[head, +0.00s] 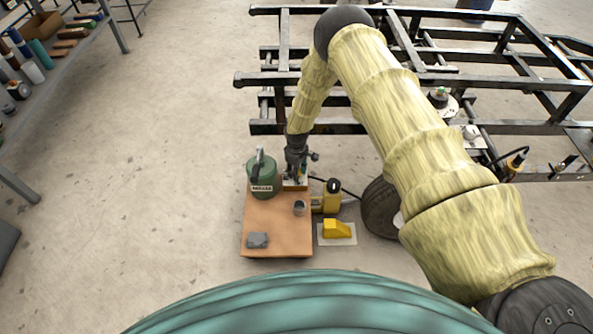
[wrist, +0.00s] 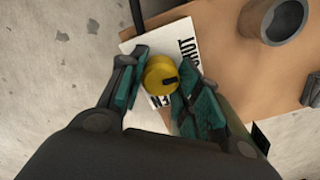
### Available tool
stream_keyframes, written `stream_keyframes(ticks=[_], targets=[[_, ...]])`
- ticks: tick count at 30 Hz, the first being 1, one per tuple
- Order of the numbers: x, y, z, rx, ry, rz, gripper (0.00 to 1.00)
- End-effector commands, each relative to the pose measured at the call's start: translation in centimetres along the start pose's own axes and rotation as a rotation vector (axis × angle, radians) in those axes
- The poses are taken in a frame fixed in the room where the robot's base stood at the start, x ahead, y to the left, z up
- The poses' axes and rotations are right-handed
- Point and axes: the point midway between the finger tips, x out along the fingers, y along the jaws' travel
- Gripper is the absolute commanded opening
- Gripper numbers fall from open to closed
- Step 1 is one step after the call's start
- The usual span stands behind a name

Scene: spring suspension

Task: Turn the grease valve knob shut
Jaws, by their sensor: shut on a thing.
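The yellow knob (wrist: 158,74) with a black mark on its top shows in the wrist view. It sits over a white label plate (wrist: 130,46) with black lettering, partly covered; "SHUT" appears on the right side and "EN" below. The knob's black mark points to the lower right, between the two words. My gripper (wrist: 160,80) is shut on the knob, one teal finger pad on each side. In the head view my gripper (head: 296,174) reaches down at the back edge of the wooden board; the knob is mostly hidden there.
A green can (head: 261,180) stands just left of my gripper. A grey cup (head: 299,208) and a grey block (head: 258,240) are on the board (head: 275,222). To the right are a yellow device (head: 331,197), a yellow wedge (head: 336,229) and a tyre (head: 378,207). A black frame stands behind.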

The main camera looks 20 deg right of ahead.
Motion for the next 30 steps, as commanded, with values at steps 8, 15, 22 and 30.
stream_keyframes(ticks=[8,15,22,30], targets=[[0.01,0.02,0.06,-0.068,-0.001,0.0,0.09],[0.02,0.03,0.06,-0.079,-0.001,0.0,0.09],[0.01,0.04,0.06,-0.078,-0.001,0.0,0.35],[0.01,0.0,0.01,-0.078,-0.001,0.0,0.55]])
